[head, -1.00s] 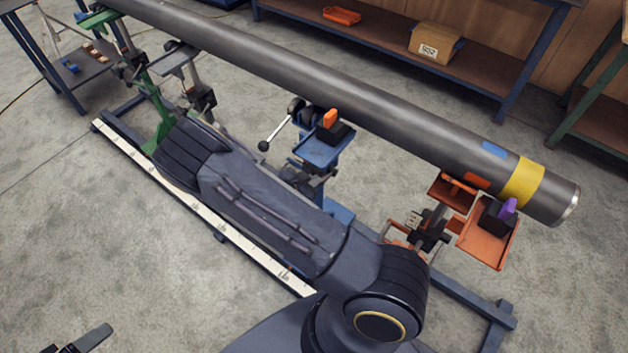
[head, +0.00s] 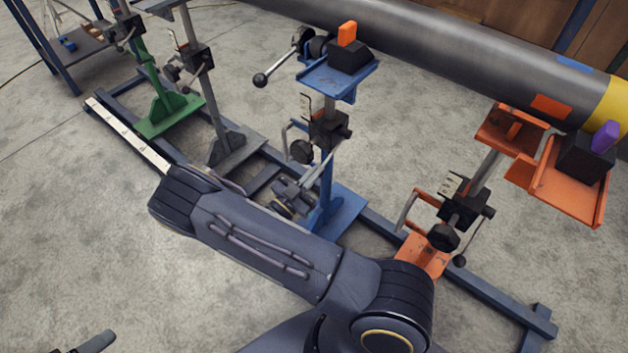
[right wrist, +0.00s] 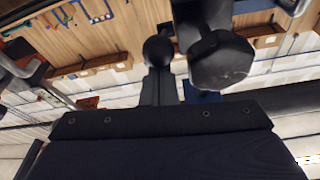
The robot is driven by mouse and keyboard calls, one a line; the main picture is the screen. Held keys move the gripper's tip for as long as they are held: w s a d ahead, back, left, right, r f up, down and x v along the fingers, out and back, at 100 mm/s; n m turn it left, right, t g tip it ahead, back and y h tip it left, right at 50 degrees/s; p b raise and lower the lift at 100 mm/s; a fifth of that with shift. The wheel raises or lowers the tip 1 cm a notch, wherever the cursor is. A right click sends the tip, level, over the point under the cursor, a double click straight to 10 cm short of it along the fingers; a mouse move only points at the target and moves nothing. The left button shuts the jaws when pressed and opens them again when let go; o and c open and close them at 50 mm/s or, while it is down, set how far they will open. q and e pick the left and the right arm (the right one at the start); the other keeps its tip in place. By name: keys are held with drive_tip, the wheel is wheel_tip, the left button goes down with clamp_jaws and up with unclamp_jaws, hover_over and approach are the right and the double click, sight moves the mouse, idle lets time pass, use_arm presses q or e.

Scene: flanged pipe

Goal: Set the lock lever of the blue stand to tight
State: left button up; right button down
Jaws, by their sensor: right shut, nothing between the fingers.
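The blue stand (head: 326,185) is upright right of centre in the head view, with a dark clamp collar (head: 330,128) and a black hand knob (head: 301,151) on its post. My right gripper (head: 292,194) is shut and empty, low beside the post, below the collar and partly behind my forearm. In the right wrist view, a black ball end (right wrist: 158,48), apparently the lock lever's, is just beyond the fingertips (right wrist: 159,85); contact is unclear. The large knob (right wrist: 220,60) is beside it. The lever's setting cannot be read. My left gripper (head: 92,344) barely shows at bottom left.
A grey pipe (head: 440,55) runs above the stands. An orange stand (head: 425,253) is to the right; grey (head: 205,95) and green (head: 160,110) stands are to the left. Dark base rails (head: 480,290) lie on the floor. Open floor (head: 90,240) is at the left.

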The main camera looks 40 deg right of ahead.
use_arm(q)
drive_tip(key=shift+f+b, duration=1.35)
drive_tip(key=shift+f, duration=0.55)
use_arm(e)
drive_tip(key=shift+d+f, duration=0.15)
drive_tip(key=shift+f, duration=0.45)
drive_tip(key=shift+d+f, duration=0.15)
drive_tip(key=shift+f, duration=0.45)
use_arm(q)
drive_tip(key=shift+a, duration=0.1)
use_arm(e)
drive_tip(key=shift+f, duration=0.1)
